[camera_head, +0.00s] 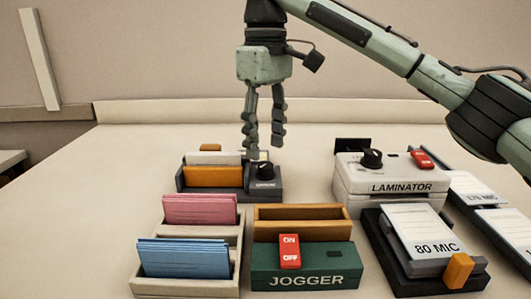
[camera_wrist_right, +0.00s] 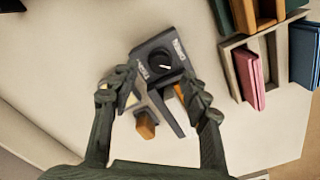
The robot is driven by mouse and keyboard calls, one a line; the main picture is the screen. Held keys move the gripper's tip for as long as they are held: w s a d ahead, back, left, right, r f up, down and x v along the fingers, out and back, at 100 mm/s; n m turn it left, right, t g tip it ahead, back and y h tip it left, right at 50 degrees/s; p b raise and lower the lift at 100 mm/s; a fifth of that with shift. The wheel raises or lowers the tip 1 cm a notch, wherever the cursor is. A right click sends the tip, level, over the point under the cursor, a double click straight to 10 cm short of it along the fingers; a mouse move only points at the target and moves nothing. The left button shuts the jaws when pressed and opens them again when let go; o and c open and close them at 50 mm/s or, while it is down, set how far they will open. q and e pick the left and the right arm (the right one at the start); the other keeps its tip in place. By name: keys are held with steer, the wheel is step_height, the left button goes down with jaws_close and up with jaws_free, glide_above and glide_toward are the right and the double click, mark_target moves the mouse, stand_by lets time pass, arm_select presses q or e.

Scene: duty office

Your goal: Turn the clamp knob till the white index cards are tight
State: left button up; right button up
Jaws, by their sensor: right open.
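The dark grey clamp (camera_head: 262,188) stands left of centre on the table, with a black round knob (camera_head: 265,171) on its right end. The knob, with a white pointer mark, also shows in the wrist view (camera_wrist_right: 160,62). The white index cards (camera_head: 213,158) stand in the clamp behind an orange plate (camera_head: 213,176). My left gripper is not in view.
A tray (camera_head: 238,262) with pink cards (camera_head: 200,209) and blue cards (camera_head: 184,258) stands in front. The green jogger (camera_head: 305,262) is beside it. The white laminator (camera_head: 392,190) and a pouch stand (camera_head: 427,240) are at right. The table behind is clear.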

mark_target(266, 164)
steer(key=shift+r, duration=2.15)
